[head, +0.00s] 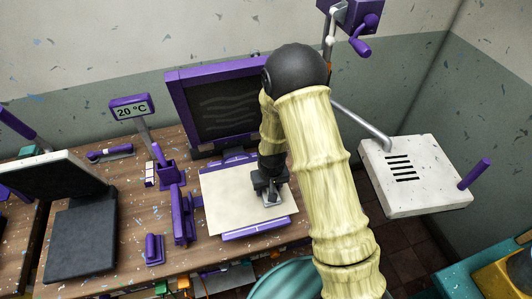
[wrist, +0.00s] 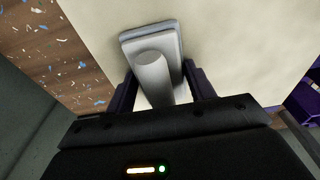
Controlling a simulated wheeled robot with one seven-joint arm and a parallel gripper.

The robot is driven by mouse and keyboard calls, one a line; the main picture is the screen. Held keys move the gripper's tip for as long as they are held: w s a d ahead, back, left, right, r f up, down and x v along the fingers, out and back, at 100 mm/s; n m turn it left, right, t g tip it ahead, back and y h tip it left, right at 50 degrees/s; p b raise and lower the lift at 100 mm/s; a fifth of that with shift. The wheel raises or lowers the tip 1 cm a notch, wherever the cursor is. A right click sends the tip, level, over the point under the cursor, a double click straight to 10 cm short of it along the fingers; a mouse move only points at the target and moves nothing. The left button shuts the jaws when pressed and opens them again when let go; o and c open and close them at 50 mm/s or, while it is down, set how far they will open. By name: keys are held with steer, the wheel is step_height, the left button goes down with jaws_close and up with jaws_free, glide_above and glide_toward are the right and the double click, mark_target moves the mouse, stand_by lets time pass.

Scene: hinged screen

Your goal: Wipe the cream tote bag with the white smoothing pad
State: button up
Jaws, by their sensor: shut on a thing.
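The cream tote bag (head: 232,196) lies flat on a purple-edged board on the wooden bench in the head view. Its pale cloth also fills the upper part of the wrist view (wrist: 230,45). My gripper (head: 268,192) is over the right part of the bag. In the wrist view my gripper (wrist: 160,92) is shut on the round white handle of the white smoothing pad (wrist: 152,45). The pad looks flat against or just over the cloth; I cannot tell whether it touches. In the head view my gripper and arm hide part of the pad (head: 271,199) and the bag.
A dark screen in a purple frame (head: 182,100) stands behind the bag. Purple holders (head: 182,214) stand close to its left. A black press (head: 80,240) with a raised lid is at far left. A white slotted box (head: 412,190) on a metal arm is at right.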

steer(key=shift+w+d+r, duration=0.1)
steer(key=shift+d+r, duration=0.15)
steer(key=shift+d, duration=0.05)
step_height(320, 180, up, 4)
steer(key=p, duration=0.2)
steer(key=shift+p, duration=0.35)
steer(key=shift+w+r+p, duration=0.1)
steer(key=shift+r+p, duration=1.1)
steer(key=shift+r, duration=0.55)
steer(key=shift+a+r, duration=0.15)
steer(key=shift+s, duration=0.2)
steer(key=shift+w, duration=0.15)
steer(key=shift+d, duration=0.25)
